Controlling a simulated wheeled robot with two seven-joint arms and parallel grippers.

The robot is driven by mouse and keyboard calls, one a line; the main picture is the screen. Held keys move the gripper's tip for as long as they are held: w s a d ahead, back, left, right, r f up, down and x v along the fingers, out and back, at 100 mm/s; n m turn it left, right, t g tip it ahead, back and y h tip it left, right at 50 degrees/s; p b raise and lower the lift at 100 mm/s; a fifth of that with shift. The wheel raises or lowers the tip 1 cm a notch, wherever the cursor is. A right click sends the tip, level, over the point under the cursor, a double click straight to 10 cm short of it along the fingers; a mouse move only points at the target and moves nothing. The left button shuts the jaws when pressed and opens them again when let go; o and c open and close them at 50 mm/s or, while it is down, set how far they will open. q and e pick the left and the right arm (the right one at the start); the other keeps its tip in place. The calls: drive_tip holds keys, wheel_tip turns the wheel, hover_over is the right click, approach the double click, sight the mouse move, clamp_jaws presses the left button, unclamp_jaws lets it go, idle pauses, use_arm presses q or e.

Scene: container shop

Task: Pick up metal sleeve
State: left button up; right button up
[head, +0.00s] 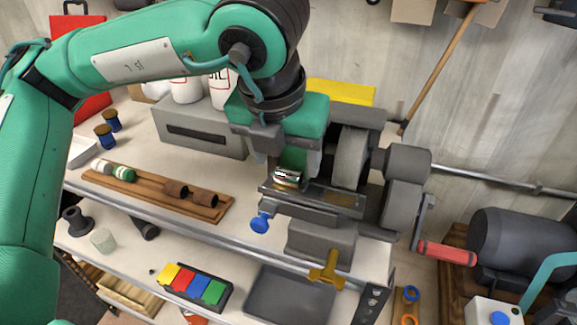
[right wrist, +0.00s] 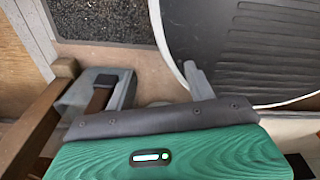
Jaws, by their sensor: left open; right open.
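The metal sleeve (head: 287,177) is a small, shiny, short cylinder on the bed of the grey bench machine (head: 349,155), in the middle of the head view. My left gripper (head: 292,168) points down over it from above, with its two fingers apart. The sleeve shows between the fingertips, close to them; I cannot tell whether either finger touches it. My right gripper (right wrist: 157,84) shows in the right wrist view with its fingers apart and nothing seen between them. The sleeve is not in that view.
A wooden rack (head: 150,194) with several cylindrical pieces lies left of the machine. A crank with a red handle (head: 447,253) sticks out on the right. A tray of coloured blocks (head: 190,288) and a grey tray (head: 290,297) sit on the lower shelf. A large dark disc (right wrist: 250,45) is near my right gripper.

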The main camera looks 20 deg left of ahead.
sight(288, 177)
use_arm(q)
drive_tip(key=shift+x, duration=1.35)
drive_tip(key=c, duration=1.2)
drive_tip(key=shift+r, duration=0.1)
